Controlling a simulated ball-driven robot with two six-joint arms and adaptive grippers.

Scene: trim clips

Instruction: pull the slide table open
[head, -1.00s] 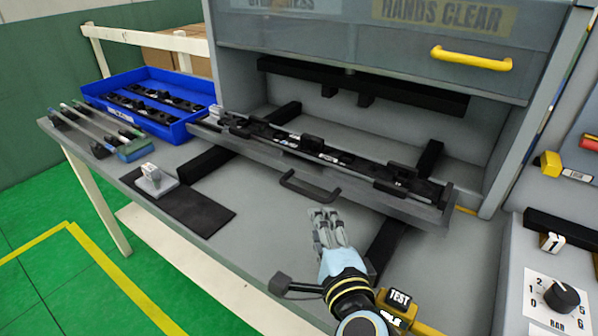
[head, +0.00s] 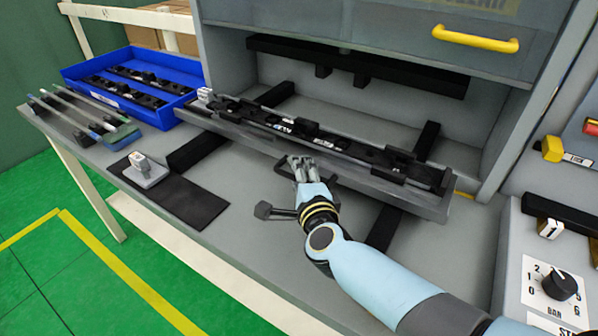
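The slide table (head: 398,196) is a long grey tray on black rails at the front of the machine's opening, carrying a row of black clip parts. My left gripper is not in view.
A yellow handle (head: 476,39) is on the raised guard above the opening. A blue bin (head: 172,118) with black parts stands at the left. A control panel with a knob (head: 559,284) is at the right.

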